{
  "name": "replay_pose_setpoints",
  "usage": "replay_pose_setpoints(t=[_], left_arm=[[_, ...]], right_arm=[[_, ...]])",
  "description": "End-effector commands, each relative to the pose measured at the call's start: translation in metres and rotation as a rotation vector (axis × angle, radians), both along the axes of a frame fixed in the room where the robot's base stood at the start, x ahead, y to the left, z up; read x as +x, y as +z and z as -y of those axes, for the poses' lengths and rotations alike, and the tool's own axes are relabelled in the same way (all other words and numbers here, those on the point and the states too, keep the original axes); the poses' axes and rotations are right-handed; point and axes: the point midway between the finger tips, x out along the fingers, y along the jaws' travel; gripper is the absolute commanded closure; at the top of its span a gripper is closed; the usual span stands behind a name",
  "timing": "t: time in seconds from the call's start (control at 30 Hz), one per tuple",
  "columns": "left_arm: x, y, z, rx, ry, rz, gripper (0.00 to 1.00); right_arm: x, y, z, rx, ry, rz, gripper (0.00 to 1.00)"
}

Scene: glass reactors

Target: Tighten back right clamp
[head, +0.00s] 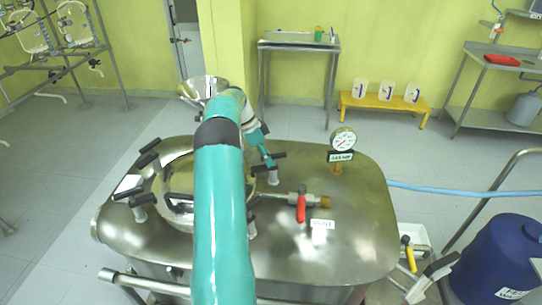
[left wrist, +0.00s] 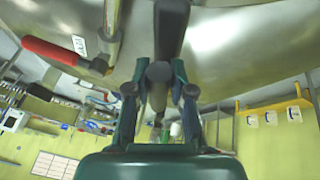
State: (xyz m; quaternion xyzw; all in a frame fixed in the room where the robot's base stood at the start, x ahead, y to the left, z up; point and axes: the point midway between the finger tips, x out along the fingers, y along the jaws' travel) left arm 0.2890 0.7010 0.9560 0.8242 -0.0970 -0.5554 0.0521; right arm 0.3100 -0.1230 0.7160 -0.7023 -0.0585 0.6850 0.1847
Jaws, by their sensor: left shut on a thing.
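The steel reactor lid (head: 350,215) has a round hatch ringed by several clamps with black T-handles. The back right clamp (head: 273,177) stands at the hatch's back right edge, with its black handle on top. My left gripper (head: 266,157) reaches down to this handle from behind. In the left wrist view the gripper (left wrist: 158,80) has its fingers closed around the clamp's black handle (left wrist: 171,28). My teal left arm hides much of the hatch in the head view. My right gripper is not seen.
A red-handled valve (head: 301,207) lies right of the clamp, and a pressure gauge (head: 343,140) rises behind it. A steel funnel (head: 203,88) is at the lid's back. A blue drum (head: 497,258) stands at right. The lid's right part is fairly clear.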

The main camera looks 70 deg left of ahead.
Motion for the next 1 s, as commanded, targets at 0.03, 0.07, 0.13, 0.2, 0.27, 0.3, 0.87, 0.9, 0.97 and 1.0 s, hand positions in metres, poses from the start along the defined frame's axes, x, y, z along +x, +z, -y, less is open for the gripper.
replay_pose_setpoints(t=[0.03,0.07,0.13,0.2,0.27,0.3,0.87,0.9,0.97,1.0], left_arm=[[-0.001,0.001,0.0,0.002,-0.002,-0.003,0.76],[-0.001,0.001,0.0,0.002,-0.002,-0.003,0.71],[-0.001,0.001,0.0,0.002,-0.001,-0.004,0.59],[-0.001,0.001,0.0,0.001,-0.002,-0.004,0.52],[-0.001,0.0,0.0,0.0,-0.001,-0.003,0.52],[-0.001,0.0,0.0,0.0,-0.001,-0.003,0.52],[-0.015,0.035,-0.01,0.005,0.001,-0.003,0.52],[-0.017,0.041,-0.011,0.004,0.001,-0.003,0.52],[-0.021,0.049,-0.013,0.004,0.001,-0.003,0.52],[-0.022,0.053,-0.014,0.003,0.001,-0.003,0.52]], right_arm=[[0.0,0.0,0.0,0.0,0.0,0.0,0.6],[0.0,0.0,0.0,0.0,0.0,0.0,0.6],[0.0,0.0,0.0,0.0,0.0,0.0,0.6],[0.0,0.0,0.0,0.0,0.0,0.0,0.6],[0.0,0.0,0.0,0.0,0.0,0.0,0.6],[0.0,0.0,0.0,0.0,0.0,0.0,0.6],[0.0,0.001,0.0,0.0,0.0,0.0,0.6],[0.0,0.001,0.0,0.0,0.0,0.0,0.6],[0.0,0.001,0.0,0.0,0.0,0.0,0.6],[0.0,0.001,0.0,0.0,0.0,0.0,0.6]])
